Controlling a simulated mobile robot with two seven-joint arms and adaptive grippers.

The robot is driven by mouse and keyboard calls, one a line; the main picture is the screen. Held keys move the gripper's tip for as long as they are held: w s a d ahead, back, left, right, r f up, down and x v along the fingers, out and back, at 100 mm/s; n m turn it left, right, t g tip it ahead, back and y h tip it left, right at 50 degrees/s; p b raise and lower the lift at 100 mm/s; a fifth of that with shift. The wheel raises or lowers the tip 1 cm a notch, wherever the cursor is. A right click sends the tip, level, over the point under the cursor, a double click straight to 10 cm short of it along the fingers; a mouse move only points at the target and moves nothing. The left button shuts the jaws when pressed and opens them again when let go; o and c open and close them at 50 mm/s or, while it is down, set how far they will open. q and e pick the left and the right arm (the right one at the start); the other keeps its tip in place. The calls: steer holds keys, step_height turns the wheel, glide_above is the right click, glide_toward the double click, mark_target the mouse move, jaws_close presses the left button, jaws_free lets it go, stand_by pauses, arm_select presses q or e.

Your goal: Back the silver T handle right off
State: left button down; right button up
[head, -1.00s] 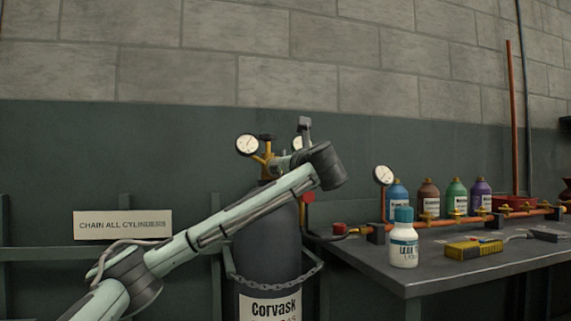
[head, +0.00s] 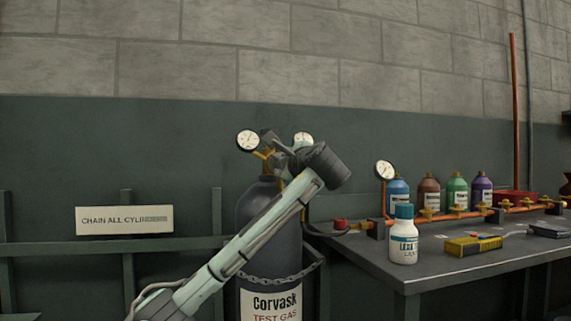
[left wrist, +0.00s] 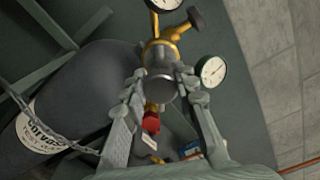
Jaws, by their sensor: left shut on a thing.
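The silver T handle (left wrist: 161,88) shows in the left wrist view as a round grey piece at the front of the brass regulator (left wrist: 170,45). My left gripper (left wrist: 162,84) is shut on it, one finger on each side. The handle's crossbar is mostly hidden by the fingers. In the head view my left gripper (head: 277,150) is at the regulator on top of the dark Corvask gas cylinder (head: 262,210), and the handle is hidden there. I cannot tell how far it is screwed in. My right gripper is not in view.
Two gauges (head: 247,140) (left wrist: 213,71) sit on the regulator close to my fingers. A chain (head: 270,279) crosses the cylinder. The bench (head: 440,270) at right holds a white bottle (head: 404,240), a yellow tool (head: 472,245), several coloured bottles and a copper manifold.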

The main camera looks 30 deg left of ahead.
arm_select(q)
steer(key=n, duration=0.4)
steer(key=shift+f, duration=0.2)
steer(key=shift+n, duration=1.3)
steer(key=c, duration=1.2)
jaws_free()
steer(key=shift+r, duration=0.1)
steer(key=shift+s+d, duration=0.1)
steer(key=v, duration=1.1)
steer(key=shift+s+d, duration=0.25)
steer(key=shift+d, duration=0.1)
